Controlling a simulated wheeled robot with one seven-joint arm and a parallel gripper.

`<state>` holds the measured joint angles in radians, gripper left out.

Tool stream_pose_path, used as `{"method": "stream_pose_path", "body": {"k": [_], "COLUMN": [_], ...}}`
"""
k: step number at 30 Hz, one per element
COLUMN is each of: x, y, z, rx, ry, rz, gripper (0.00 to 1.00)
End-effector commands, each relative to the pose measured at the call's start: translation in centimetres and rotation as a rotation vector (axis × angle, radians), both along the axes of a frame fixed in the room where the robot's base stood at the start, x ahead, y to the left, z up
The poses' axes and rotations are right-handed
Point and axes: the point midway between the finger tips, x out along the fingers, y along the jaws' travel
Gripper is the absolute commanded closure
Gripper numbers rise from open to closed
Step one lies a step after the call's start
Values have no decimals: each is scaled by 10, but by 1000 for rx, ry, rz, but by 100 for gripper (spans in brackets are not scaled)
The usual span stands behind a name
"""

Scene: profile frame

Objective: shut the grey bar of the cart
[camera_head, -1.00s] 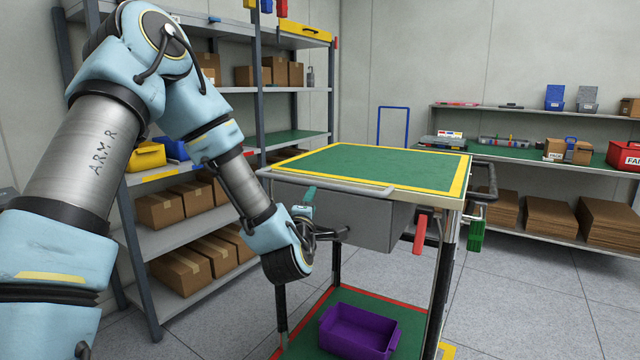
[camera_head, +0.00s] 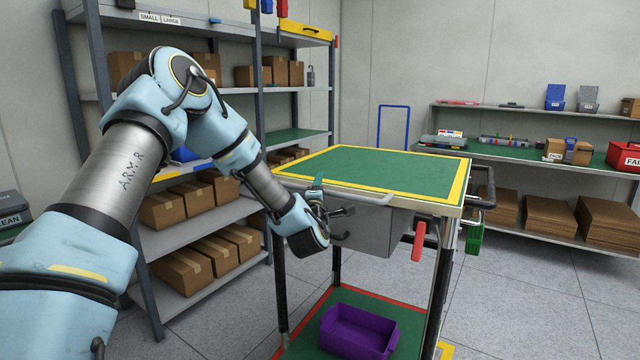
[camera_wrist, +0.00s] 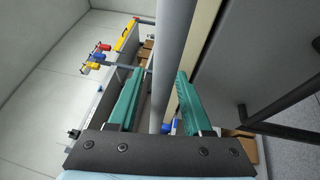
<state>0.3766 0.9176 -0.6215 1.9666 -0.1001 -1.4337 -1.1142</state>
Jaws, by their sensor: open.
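The cart (camera_head: 375,168) has a green top with a yellow border. Its light grey bar (camera_head: 345,190) runs along the front edge of the top, above a grey drawer (camera_head: 378,235) with a dark handle. In the wrist view the bar (camera_wrist: 171,60) runs lengthwise between the two teal fingers of my gripper (camera_wrist: 160,103). The fingers are open, with gaps on both sides of the bar. My gripper hides part of the bar and drawer in the head view.
A purple bin (camera_head: 358,330) sits on the cart's lower shelf. A red-handled item (camera_head: 418,240) hangs at the cart's right front. A rack with cardboard boxes (camera_head: 185,270) stands behind my arm on the left. The floor right of the cart is clear.

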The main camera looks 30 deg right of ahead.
Motion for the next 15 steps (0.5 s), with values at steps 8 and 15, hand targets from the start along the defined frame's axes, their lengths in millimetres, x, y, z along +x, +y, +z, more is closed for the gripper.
{"method": "stream_pose_path", "body": {"k": [8,15], "x": [1,1], "y": [0,0], "z": [0,0], "rx": [1,0], "ry": [-1,-1], "rz": [0,0], "gripper": [52,78]}}
